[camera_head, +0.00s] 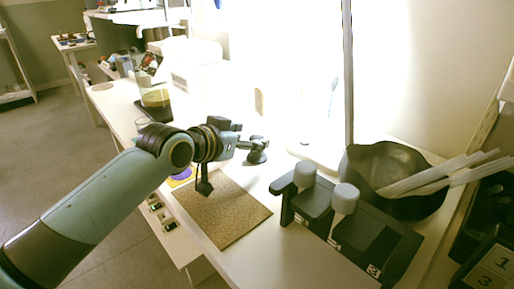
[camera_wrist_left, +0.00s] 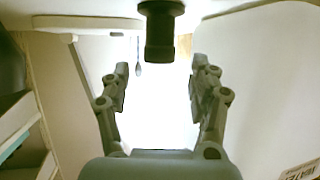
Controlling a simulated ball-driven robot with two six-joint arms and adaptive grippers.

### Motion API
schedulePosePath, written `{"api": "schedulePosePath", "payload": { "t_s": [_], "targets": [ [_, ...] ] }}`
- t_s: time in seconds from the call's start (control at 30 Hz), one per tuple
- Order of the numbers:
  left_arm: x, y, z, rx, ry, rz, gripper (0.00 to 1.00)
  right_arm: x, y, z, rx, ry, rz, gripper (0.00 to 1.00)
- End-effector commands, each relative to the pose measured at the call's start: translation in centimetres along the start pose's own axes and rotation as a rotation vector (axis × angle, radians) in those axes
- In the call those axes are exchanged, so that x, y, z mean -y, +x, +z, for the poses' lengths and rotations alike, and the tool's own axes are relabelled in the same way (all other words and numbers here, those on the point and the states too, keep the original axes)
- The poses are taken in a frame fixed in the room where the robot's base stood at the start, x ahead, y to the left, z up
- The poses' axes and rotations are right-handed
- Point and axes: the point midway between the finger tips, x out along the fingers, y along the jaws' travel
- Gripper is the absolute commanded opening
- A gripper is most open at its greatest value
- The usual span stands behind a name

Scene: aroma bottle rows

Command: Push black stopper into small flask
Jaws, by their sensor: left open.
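A small dark piece (camera_head: 257,152) with a wide base and a narrower knob stands on the white table, just past my left gripper's tips. It also shows at the top of the left wrist view (camera_wrist_left: 160,35), centred between the fingers and beyond them. It may be the small flask with the black stopper; I cannot tell the two parts apart. My left gripper (camera_head: 241,137) is open and empty, reaching rightward over the table behind the cork mat. Its two fingers stand wide apart in the left wrist view (camera_wrist_left: 160,90), not touching the dark piece. My right gripper is out of view.
A cork mat (camera_head: 228,215) lies in front. A black rack (camera_head: 373,243) with two white-topped items stands to the right, before a black bowl (camera_head: 413,208) holding white sticks.

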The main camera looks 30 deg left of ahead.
Motion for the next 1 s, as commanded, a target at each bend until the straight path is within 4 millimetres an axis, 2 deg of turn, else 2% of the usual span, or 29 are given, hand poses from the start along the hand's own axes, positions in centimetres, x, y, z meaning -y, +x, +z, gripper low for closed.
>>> {"api": "schedulePosePath", "payload": {
  "t_s": [0.03,0.17,0.43,0.83,1.0],
  "targets": [
    [-0.2,0.9,0.6,0.001,-0.004,0.000,0.62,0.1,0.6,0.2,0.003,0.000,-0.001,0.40],
    [-0.1,2.4,0.3,0.000,-0.001,0.000,0.62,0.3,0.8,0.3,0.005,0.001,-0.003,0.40],
    [-0.1,2.6,0.2,0.001,0.000,0.000,0.62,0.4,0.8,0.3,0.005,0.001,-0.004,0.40],
    [-0.1,2.6,0.2,0.001,0.000,0.000,0.09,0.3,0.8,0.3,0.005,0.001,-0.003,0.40],
    [-0.1,2.6,0.2,0.001,0.001,0.000,0.08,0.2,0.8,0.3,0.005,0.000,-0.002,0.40]
  ]
}}
